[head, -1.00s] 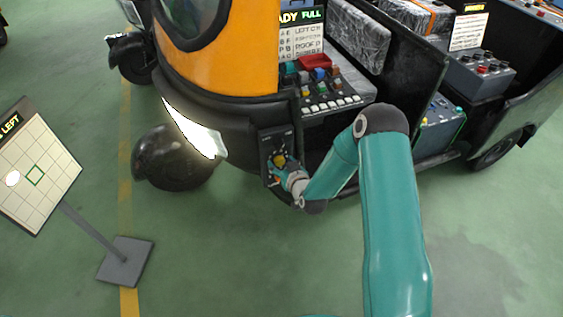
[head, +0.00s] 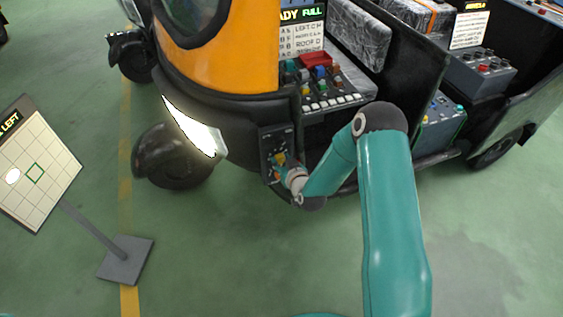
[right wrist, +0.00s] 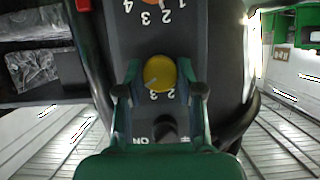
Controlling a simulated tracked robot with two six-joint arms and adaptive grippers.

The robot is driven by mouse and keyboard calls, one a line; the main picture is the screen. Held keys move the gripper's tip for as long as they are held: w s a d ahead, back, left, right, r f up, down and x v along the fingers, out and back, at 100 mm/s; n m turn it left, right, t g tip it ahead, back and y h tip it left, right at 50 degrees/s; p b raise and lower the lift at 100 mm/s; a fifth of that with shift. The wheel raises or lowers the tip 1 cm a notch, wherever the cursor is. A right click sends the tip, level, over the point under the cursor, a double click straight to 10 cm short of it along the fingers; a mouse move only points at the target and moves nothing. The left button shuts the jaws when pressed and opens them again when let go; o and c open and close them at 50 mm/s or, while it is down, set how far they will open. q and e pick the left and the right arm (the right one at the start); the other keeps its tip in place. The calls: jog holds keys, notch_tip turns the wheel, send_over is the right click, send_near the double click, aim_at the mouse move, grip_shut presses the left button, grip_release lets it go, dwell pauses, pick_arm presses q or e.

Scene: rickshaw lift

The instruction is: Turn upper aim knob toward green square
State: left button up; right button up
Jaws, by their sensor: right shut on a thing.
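The dark control panel (head: 268,142) is on the front of the orange and black rickshaw. My right gripper (right wrist: 160,80) is shut on a yellow knob (right wrist: 159,72), with one finger on each side of it. The knob also shows in the head view (head: 280,158), partly hidden by the gripper. In the right wrist view the panel's digits are upside down. An orange knob (right wrist: 166,3) is cut off at the top edge. The green square (head: 35,173) is outlined on a tilted white grid board (head: 55,150). A bright light spot (head: 13,176) lies left of the square. My left gripper is out of view.
A black knob (right wrist: 165,128) is close below the yellow one in the right wrist view. The lit headlight (head: 195,130) and front wheel (head: 170,158) are left of the panel. A button console (head: 325,90) is above it.

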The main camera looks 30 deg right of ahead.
jog(key=n+h+b, duration=0.1)
jog(key=b, duration=0.1)
jog(key=n+h+b, duration=0.1)
jog(key=b, duration=0.2)
jog(key=shift+a+f+n+b, duration=0.2)
jog(key=shift+f+n+b, duration=0.05)
jog(key=shift+n+b, duration=0.15)
jog(key=shift+r+n+h+b, duration=0.15)
jog(key=shift+n+h+b, duration=0.75)
jog(key=shift+n+b, duration=0.45)
jog(key=shift+a, duration=0.1)
jog(key=o, duration=1.2)
jog(key=shift+c, duration=0.2)
jog(key=v, duration=0.7)
jog(key=shift+r, duration=0.15)
jog(key=shift+s, duration=0.1)
